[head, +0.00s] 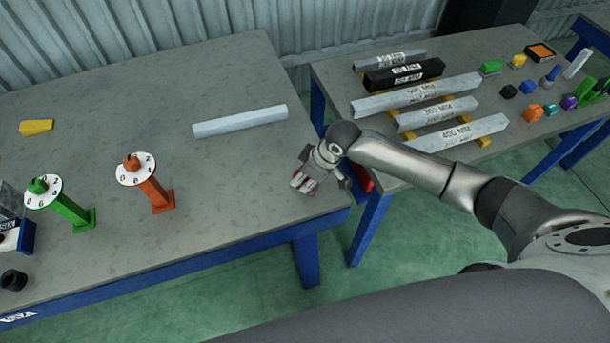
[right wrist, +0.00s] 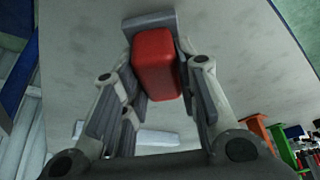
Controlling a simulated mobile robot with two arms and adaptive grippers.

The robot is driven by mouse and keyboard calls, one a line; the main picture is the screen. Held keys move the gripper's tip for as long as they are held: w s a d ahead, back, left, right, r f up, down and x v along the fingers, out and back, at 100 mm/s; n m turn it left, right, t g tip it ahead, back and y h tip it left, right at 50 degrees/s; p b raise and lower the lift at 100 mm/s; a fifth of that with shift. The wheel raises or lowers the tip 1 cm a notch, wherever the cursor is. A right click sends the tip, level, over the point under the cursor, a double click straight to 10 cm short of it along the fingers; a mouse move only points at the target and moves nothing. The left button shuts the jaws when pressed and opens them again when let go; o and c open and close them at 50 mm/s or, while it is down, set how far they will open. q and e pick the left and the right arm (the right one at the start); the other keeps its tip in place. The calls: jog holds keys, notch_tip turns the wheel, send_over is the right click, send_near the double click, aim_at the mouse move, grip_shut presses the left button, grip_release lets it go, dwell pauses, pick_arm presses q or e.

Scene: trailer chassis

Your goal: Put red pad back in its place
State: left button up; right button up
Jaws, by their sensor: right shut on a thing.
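The red pad (right wrist: 155,62) is a red block with rounded edges, held between the fingers of my right gripper (right wrist: 160,85) in the right wrist view. In the head view my right gripper (head: 305,182) is over the right front part of the left table (head: 240,185). Only small red bits of the pad show there between the fingers. I cannot tell whether the pad touches the tabletop. My left gripper is not in view.
A silver bar (head: 240,121), an orange post (head: 158,190), a green post (head: 70,205) and a yellow piece (head: 36,127) stand or lie on the left table. The right table (head: 335,85) holds labelled bars (head: 415,94) and small coloured pieces. A gap separates the tables.

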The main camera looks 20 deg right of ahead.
jog(key=shift+f, duration=0.1)
jog(key=o, duration=0.9)
jog(key=shift+r, duration=0.2)
jog(key=b+v, duration=0.1)
jog(key=v, duration=1.1)
jog(key=shift+f, duration=0.1)
